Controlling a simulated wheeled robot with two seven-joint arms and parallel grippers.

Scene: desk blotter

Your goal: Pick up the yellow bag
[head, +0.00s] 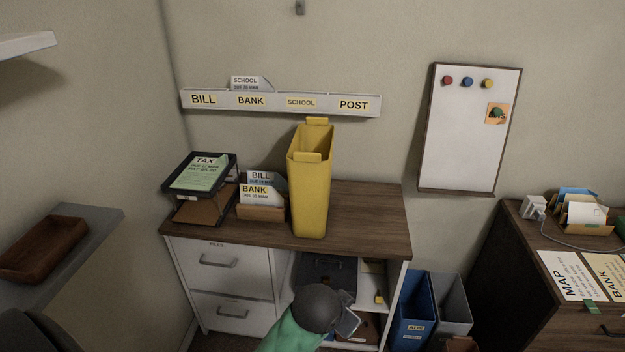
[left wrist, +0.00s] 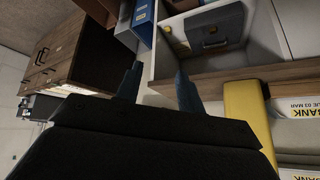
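The yellow bag (head: 311,190) is tall and open-topped, with a tab on its front and back rims. It stands upright on the wooden top of the white cabinet (head: 375,207). Its side also shows at the right of the left wrist view (left wrist: 247,112). My left gripper (head: 348,322) is low in front of the cabinet's open shelves, below the bag and apart from it. In the left wrist view its two fingers (left wrist: 157,88) are spread with nothing between them. My right gripper is in neither view.
A card holder (head: 262,212) with BILL and BANK cards stands just left of the bag, and a black tray stand (head: 205,175) is further left. The cabinet top right of the bag is clear. Blue (head: 414,310) and grey (head: 452,307) bins stand right of the cabinet.

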